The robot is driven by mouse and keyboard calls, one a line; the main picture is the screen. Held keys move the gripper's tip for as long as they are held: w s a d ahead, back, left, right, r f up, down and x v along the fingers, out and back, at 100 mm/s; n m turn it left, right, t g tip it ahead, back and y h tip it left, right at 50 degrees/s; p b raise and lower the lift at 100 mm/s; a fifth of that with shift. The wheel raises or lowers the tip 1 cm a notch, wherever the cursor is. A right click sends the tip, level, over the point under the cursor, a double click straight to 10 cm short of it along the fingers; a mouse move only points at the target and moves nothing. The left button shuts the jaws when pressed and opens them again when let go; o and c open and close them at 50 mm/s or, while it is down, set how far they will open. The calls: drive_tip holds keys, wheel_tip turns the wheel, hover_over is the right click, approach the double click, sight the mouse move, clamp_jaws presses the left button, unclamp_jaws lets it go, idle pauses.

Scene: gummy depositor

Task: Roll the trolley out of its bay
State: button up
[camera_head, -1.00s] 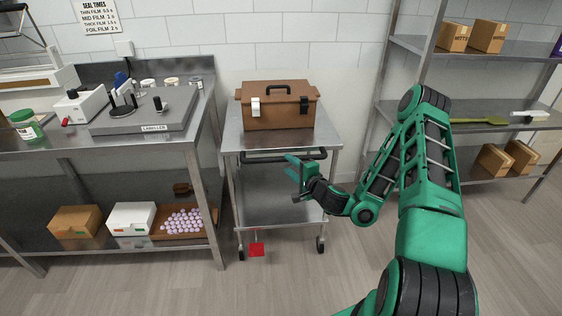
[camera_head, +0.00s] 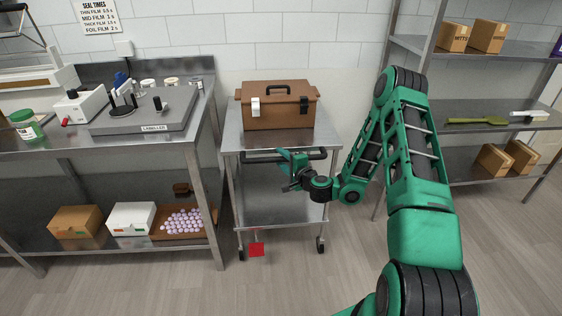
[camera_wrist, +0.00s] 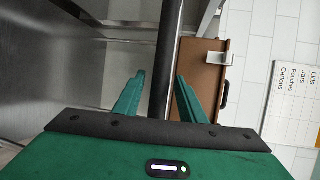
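The trolley (camera_head: 283,206) is a steel two-shelf cart on castors, standing against the wall between the bench and the shelf rack. Its dark push handle (camera_head: 258,157) runs across the front below the top shelf. A red pedal or tag (camera_head: 257,249) shows low at its front left. My gripper (camera_head: 284,157) is at the handle, near its middle. In the wrist view my gripper (camera_wrist: 158,90) has its two green fingers apart, with the dark handle bar (camera_wrist: 168,60) passing between them. A gap shows on each side of the bar.
A brown toolbox (camera_head: 278,106) sits on the trolley's top shelf. A steel bench (camera_head: 202,165) stands close on the left, and a shelf rack (camera_head: 400,100) with boxes on the right. The floor (camera_head: 200,290) in front is clear.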

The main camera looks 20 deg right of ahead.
clamp_jaws()
idle(1.3)
